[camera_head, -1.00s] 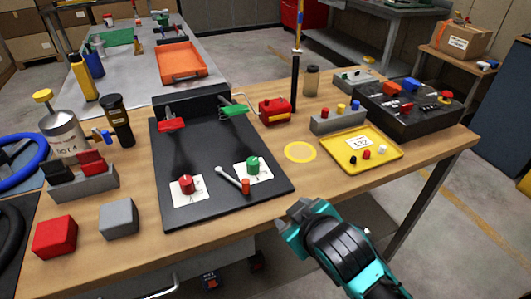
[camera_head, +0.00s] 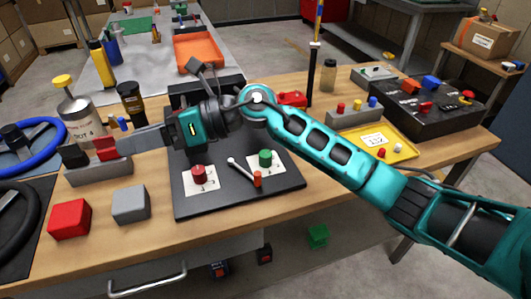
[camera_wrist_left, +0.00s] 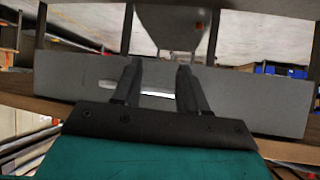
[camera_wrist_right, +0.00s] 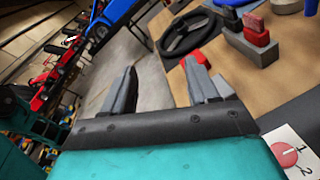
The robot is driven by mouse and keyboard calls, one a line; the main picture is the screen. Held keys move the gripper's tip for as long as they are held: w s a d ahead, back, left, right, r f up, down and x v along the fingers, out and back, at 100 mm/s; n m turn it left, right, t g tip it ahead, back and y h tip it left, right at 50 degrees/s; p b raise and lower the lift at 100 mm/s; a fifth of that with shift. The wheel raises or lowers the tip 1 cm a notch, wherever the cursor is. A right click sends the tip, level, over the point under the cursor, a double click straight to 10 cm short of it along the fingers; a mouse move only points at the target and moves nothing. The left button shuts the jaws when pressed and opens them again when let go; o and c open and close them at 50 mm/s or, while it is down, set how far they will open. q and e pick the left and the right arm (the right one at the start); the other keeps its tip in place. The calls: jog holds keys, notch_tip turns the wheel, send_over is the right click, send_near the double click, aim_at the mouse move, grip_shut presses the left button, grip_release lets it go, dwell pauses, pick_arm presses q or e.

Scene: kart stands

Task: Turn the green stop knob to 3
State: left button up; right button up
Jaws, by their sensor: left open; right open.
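A red knob (camera_head: 199,174) sits on another card to the left; a red knob on a card with 1 and 2 shows in the right wrist view (camera_wrist_right: 286,156). My right arm reaches leftward over the panel's back. My right gripper (camera_head: 122,145) is open, pointing left near the red and grey blocks, away from the green knob. My left gripper (camera_wrist_left: 158,92) is open and empty.
Red (camera_head: 69,219) and grey (camera_head: 131,204) blocks stand front left. A yellow tray (camera_head: 405,152) and a black control box (camera_head: 425,112) are to the right. A steering wheel (camera_wrist_right: 190,33) shows in the right wrist view.

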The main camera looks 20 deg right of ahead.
jog(key=w+d+f+n+g+h, duration=0.1)
jog(key=w+d+f+n+h, duration=0.2)
jog(key=d+f+h, duration=0.25)
jog(key=r+h, duration=0.2)
jog(key=h, duration=0.9)
send_over(266, 153)
jog(key=shift+n, duration=0.3)
notch_tip(266, 153, down, 13)
jog(key=shift+a+r+p, duration=0.1)
jog(key=shift+p, duration=0.2)
jog(key=c, duration=1)
